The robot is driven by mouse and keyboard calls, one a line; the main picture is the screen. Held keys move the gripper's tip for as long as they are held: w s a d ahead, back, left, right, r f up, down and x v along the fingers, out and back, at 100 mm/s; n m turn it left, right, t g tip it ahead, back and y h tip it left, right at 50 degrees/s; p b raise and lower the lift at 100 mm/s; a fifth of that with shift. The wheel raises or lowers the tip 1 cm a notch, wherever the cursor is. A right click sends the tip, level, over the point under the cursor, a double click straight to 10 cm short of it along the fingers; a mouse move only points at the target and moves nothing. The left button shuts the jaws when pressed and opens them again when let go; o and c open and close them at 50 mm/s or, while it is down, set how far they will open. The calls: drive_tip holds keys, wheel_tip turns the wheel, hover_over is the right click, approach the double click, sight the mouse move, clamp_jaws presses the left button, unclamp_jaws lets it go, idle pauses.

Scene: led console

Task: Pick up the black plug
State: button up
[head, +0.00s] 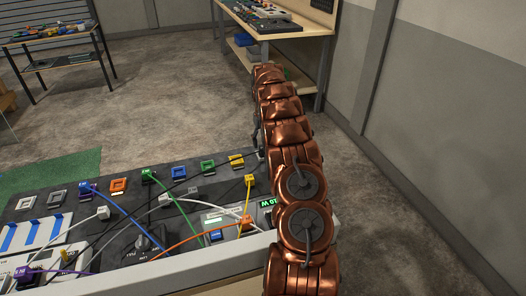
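A console (115,210) with a dark top holds several coloured sockets, plugs and cables. I cannot make out a black plug for certain. A thin black cable crosses the console from near my arm at the right toward the lower left. A dark block-like part (143,243) sits on the console's lower middle, and I cannot tell whether it is a plug or a fixed part. My copper-coloured arm stretches along the console's right end and hides what lies behind it. I see no gripper fingers.
Blue, green, yellow, orange and white cables arch over the console. An orange plug (246,224) and a lit green display (267,202) are near its right end. A workbench (297,27) stands behind, a black-legged table (52,40) at the back left. Open floor lies between.

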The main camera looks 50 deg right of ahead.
wheel_tip(320, 180, down, 4)
drive_tip(key=shift+w+f+p, duration=0.1)
drive_tip(key=shift+w+p, duration=0.05)
drive_tip(key=shift+p, duration=0.7)
clamp_jaws()
